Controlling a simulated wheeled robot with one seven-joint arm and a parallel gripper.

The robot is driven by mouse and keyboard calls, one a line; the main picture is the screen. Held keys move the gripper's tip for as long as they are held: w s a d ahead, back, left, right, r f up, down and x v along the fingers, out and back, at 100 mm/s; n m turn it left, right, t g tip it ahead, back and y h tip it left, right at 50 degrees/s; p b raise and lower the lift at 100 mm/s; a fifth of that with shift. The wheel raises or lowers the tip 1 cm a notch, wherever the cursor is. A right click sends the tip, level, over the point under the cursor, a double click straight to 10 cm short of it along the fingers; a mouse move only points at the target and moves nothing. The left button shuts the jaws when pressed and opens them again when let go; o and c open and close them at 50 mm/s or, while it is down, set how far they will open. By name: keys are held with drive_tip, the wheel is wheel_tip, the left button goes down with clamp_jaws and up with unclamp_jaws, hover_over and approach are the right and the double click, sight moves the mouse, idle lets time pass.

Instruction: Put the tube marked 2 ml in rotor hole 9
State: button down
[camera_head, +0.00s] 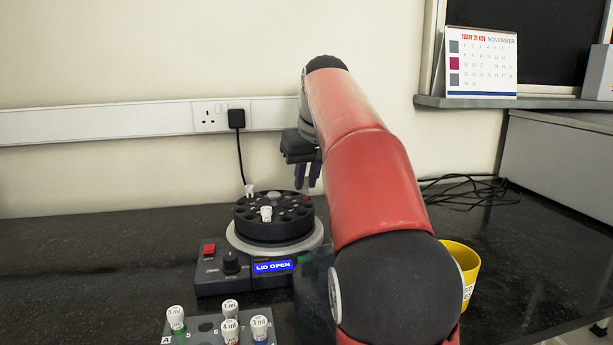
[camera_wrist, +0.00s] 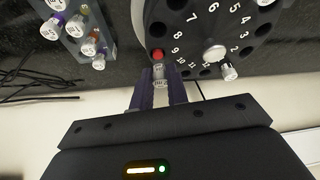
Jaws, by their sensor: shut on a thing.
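My gripper (camera_head: 307,180) is at the far right side of the rotor, its purple fingers pointing down. In the wrist view my gripper (camera_wrist: 161,90) is shut on a small tube with a white cap (camera_wrist: 161,84). The cap's print is too small to read surely. The tube's red lower end (camera_wrist: 158,55) shows at the rim hole beside the number 9. I cannot tell how deep it sits in that hole. The black rotor (camera_head: 273,227) is in the centrifuge, whose display reads LID OPEN.
Two white-capped tubes stand in the rotor, one near (camera_head: 266,213) and one far left (camera_head: 250,190). A grey rack (camera_head: 205,325) at the front holds tubes marked 5, 1, 4 and 3 ml. A yellow cup (camera_head: 467,262) stands right; cables (camera_head: 470,190) lie behind.

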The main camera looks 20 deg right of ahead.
drive_tip(key=shift+f+b, duration=0.65)
drive_tip(key=shift+f, duration=0.3)
drive_tip(key=c, duration=1)
unclamp_jaws()
drive_tip(key=shift+o, duration=0.2)
drive_tip(key=shift+r, duration=0.15)
drive_tip(key=shift+r+p, duration=1.1)
drive_tip(key=shift+p, duration=0.25)
drive_tip(key=shift+r, duration=1.7)
